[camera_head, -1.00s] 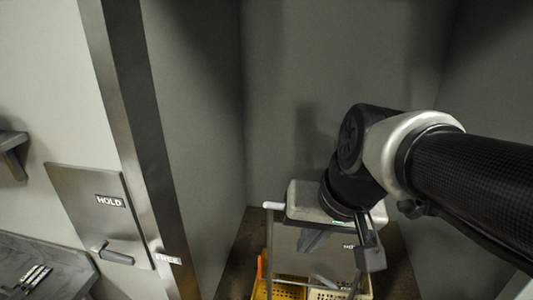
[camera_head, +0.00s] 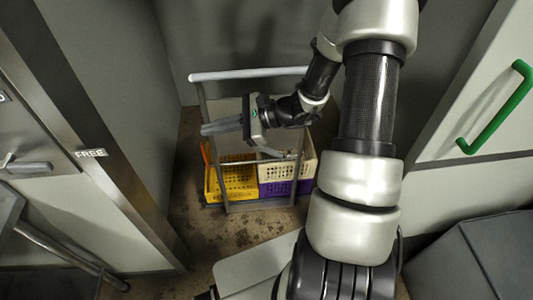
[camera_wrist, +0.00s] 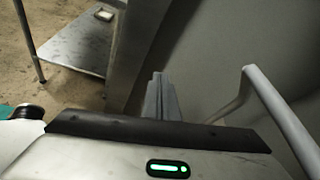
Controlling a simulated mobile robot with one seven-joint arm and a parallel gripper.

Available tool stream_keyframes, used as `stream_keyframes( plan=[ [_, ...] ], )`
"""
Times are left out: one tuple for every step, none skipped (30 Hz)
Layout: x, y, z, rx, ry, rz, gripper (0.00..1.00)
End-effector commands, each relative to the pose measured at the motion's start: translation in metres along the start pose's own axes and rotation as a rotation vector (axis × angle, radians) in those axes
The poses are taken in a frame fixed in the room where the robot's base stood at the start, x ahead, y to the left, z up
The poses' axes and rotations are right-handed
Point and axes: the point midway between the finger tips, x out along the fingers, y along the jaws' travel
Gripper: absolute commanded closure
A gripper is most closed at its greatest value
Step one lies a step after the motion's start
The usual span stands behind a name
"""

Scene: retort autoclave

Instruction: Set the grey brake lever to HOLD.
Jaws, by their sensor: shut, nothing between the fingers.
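The grey brake lever (camera_head: 28,165) is on a metal panel (camera_head: 22,135) at the left edge of the head view. Its handle lies about level and points right, toward the FREE label (camera_head: 90,153) on the post. Only a cut-off corner of the label above the lever shows. My gripper (camera_head: 206,129) is shut and empty, its fingers pointing left, well to the right of the lever and apart from it. It is over the trolley's near side. In the wrist view the closed fingers (camera_wrist: 160,95) point at the post and wall; the lever is not visible there.
A trolley with a pale push bar (camera_head: 250,73) carries yellow (camera_head: 235,180), cream (camera_head: 285,168) and purple (camera_head: 284,187) crates close around my gripper. A metal post (camera_head: 120,190) stands between gripper and lever. A green handle (camera_head: 500,110) is at right.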

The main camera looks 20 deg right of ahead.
Motion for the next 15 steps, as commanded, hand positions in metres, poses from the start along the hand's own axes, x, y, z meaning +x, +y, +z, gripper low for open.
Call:
stream_keyframes(
  plan=[
    [0.003, -0.004, -0.030, 0.089, -0.029, -0.067, 1.00],
    [0.003, -0.009, -0.044, 0.138, -0.046, -0.110, 1.00],
    [0.003, -0.014, -0.062, 0.202, -0.070, -0.167, 1.00],
    [0.003, -0.018, -0.076, 0.251, -0.086, -0.211, 1.00],
    [0.002, -0.022, -0.091, 0.299, -0.100, -0.256, 1.00],
    [0.000, -0.026, -0.112, 0.363, -0.121, -0.317, 1.00],
    [-0.001, -0.028, -0.127, 0.411, -0.136, -0.363, 1.00],
    [-0.003, -0.030, -0.143, 0.459, -0.150, -0.410, 1.00],
    [-0.006, -0.032, -0.166, 0.522, -0.167, -0.473, 1.00],
    [-0.009, -0.032, -0.183, 0.571, -0.180, -0.521, 1.00],
    [-0.011, -0.032, -0.200, 0.618, -0.192, -0.570, 1.00],
    [-0.015, -0.030, -0.224, 0.681, -0.206, -0.635, 1.00],
    [-0.017, -0.028, -0.241, 0.729, -0.217, -0.684, 1.00],
    [-0.021, -0.026, -0.259, 0.775, -0.226, -0.733, 1.00],
    [-0.024, -0.021, -0.282, 0.835, -0.237, -0.796, 1.00]
  ],
)
